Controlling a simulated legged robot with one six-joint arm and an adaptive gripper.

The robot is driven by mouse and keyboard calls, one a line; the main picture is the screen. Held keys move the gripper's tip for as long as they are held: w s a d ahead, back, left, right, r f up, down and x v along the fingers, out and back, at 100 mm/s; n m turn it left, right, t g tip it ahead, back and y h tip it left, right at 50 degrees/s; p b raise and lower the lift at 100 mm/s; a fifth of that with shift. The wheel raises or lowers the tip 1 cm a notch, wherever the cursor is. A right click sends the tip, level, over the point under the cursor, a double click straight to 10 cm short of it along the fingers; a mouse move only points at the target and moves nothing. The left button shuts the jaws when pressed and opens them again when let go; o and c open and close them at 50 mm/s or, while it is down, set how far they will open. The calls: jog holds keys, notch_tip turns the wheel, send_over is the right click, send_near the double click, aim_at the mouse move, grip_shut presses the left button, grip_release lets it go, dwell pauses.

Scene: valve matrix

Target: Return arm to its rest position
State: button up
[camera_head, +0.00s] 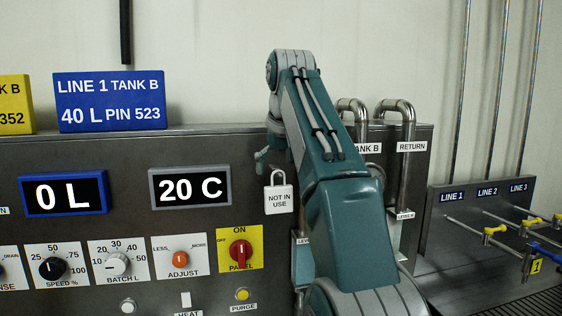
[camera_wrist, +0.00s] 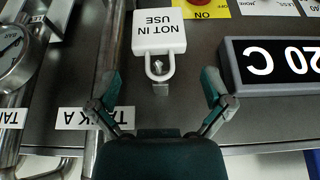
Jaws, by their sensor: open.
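My teal arm (camera_head: 340,200) rises in front of the panel in the head view and bends over at its top. My gripper (camera_wrist: 160,88) is open in the wrist view, with one finger on each side and nothing between them in its grasp. A white padlock marked NOT IN USE (camera_wrist: 165,30) shows upside down there, beyond the fingertips. It also hangs on the panel in the head view (camera_head: 279,198), just left of my arm. In the head view only a small part of the gripper shows beside the arm; the rest is hidden.
The grey panel (camera_head: 130,235) carries a 0 L display (camera_head: 65,194), a 20 C display (camera_head: 190,187) and several knobs. Bent pipes (camera_head: 407,150) stand close to the right of my arm. A lower bench with yellow-handled valves (camera_head: 494,230) is at far right.

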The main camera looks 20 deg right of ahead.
jog(key=shift+v, duration=1.1)
jog(key=shift+a, duration=0.1)
jog(key=s+a+f, duration=0.3)
jog(key=s+f, duration=0.5)
jog(key=f, duration=0.2)
jog(key=s+a+f+n, duration=0.1)
jog(key=s+a+f, duration=0.2)
jog(key=s+f, duration=0.5)
jog(key=s+a+f+n+t, duration=0.1)
jog(key=s+a+f, duration=0.3)
jog(key=s+f, duration=0.5)
notch_tip(320, 180, down, 5)
jog(key=shift+r+y, duration=0.2)
jog(key=shift+y, duration=0.2)
jog(key=shift+a, duration=0.1)
